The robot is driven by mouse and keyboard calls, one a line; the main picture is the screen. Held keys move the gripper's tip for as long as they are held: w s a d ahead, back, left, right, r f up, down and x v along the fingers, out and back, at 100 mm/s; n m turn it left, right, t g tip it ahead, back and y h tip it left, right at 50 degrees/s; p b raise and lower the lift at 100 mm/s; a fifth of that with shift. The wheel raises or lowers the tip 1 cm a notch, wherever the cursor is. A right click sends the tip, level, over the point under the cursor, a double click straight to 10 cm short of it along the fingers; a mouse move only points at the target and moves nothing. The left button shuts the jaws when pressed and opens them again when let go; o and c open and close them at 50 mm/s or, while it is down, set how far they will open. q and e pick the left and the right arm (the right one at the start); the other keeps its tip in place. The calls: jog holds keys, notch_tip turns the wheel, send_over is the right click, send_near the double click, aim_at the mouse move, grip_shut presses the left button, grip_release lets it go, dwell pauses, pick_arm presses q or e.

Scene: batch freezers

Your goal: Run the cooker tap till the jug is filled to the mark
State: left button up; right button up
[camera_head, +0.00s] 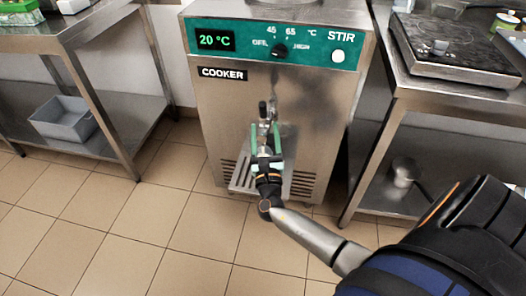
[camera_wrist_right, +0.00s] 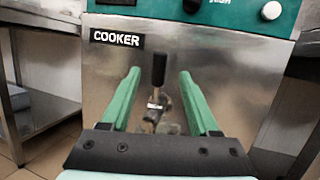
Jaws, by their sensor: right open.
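The cooker (camera_head: 225,110) is a steel cabinet with a green panel reading 20 °C; it also fills the right wrist view (camera_wrist_right: 230,75). Its tap (camera_head: 263,109) has an upright black lever, which shows in the right wrist view (camera_wrist_right: 159,70) between my fingers. My right gripper (camera_head: 266,128) is open in front of the tap, with its green fingers (camera_wrist_right: 158,76) apart on either side of the lever and not closed on it. I cannot make out a jug; the space below the tap is largely hidden by my gripper. My left gripper is out of view.
A slotted drip tray (camera_head: 241,181) juts from the cooker's lower front. A steel table with a black hob (camera_head: 455,55) stands at right, a small metal pot (camera_head: 404,170) below it. A shelf at left holds a grey crate (camera_head: 63,118). The tiled floor at front left is clear.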

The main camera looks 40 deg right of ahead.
aim_at(263, 113)
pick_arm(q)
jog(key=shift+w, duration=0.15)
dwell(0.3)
pick_arm(e)
jog(key=w+d+g, duration=0.1)
jog(key=w+d+g+y+b, duration=0.1)
jog(key=w, duration=0.1)
jog(key=w+d, duration=0.1)
jog(key=shift+w+d+r+g+y+b, duration=0.1)
jog(key=shift+w+g+y+b, duration=0.2)
jog(key=shift+w+g+b, duration=0.1)
jog(key=shift+x, duration=0.8)
jog(key=shift+w+d+b, duration=0.3)
jog(key=shift+w+d, duration=0.1)
jog(key=shift+w, duration=0.2)
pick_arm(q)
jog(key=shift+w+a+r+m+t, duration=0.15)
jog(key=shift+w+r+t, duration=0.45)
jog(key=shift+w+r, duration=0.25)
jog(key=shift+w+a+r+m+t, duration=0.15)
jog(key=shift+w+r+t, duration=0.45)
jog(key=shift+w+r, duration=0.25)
pick_arm(e)
jog(key=shift+w+d, duration=0.25)
jog(key=shift+w, duration=0.1)
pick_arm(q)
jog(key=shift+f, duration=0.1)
pick_arm(e)
jog(key=shift+c, duration=0.3)
grip_shut()
